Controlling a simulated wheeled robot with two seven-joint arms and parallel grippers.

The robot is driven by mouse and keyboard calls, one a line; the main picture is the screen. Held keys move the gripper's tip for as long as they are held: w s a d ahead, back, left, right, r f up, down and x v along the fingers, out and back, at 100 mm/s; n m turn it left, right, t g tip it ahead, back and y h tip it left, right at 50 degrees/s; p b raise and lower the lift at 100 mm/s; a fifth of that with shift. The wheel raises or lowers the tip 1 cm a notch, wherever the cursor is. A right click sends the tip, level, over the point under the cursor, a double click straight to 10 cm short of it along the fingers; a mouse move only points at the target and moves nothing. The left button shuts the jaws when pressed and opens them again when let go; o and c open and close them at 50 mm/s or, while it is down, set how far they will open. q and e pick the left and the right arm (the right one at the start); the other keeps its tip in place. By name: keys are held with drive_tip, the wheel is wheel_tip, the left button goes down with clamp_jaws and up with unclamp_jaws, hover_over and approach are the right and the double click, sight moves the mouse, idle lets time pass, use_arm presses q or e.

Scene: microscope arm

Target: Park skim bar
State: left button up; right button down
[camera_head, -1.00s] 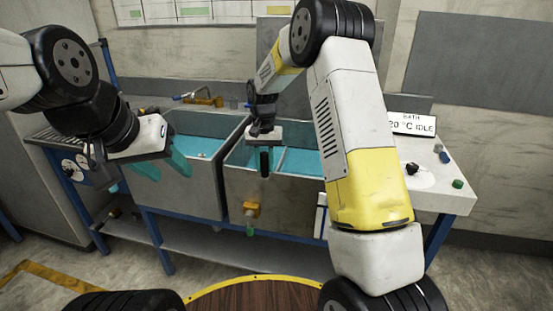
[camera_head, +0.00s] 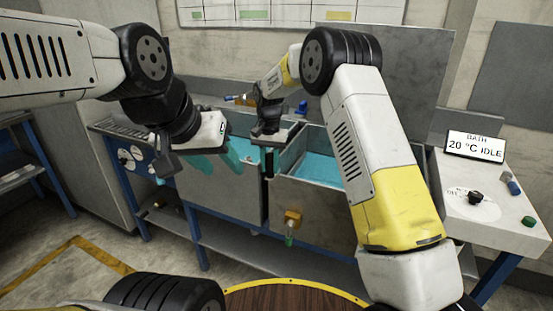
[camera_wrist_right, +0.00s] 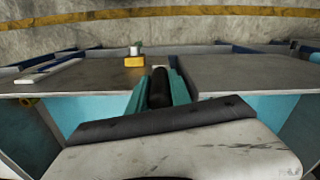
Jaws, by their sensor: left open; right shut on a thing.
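My right gripper (camera_head: 269,160) is over the front of the bath, near the gap between the two basins. It is shut on a dark cylindrical handle (camera_wrist_right: 160,88), which stands between its teal fingers in the right wrist view. Any bar attached to this handle is hidden, so I cannot tell where the skim bar's length lies. My left gripper (camera_head: 198,163) is open and empty, with its teal fingers spread at the front of the left basin (camera_head: 215,190).
The right basin (camera_head: 315,205) holds blue liquid and has a yellow drain valve (camera_head: 292,217) on its front, also in the right wrist view (camera_wrist_right: 135,61). A display reading 20 °C IDLE (camera_head: 475,146) and a dial (camera_head: 475,198) are at the right. A lower shelf (camera_head: 270,250) runs underneath.

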sight(268, 154)
drive_tip(key=shift+w+a+r, duration=0.1)
drive_tip(key=shift+w+a, duration=0.05)
drive_tip(key=shift+a, duration=0.1)
drive_tip(key=c, duration=1.2)
unclamp_jaws()
drive_tip(key=shift+a, duration=0.15)
drive_tip(key=shift+o, duration=0.2)
drive_tip(key=shift+r, duration=3.85)
drive_tip(key=shift+d, duration=0.2)
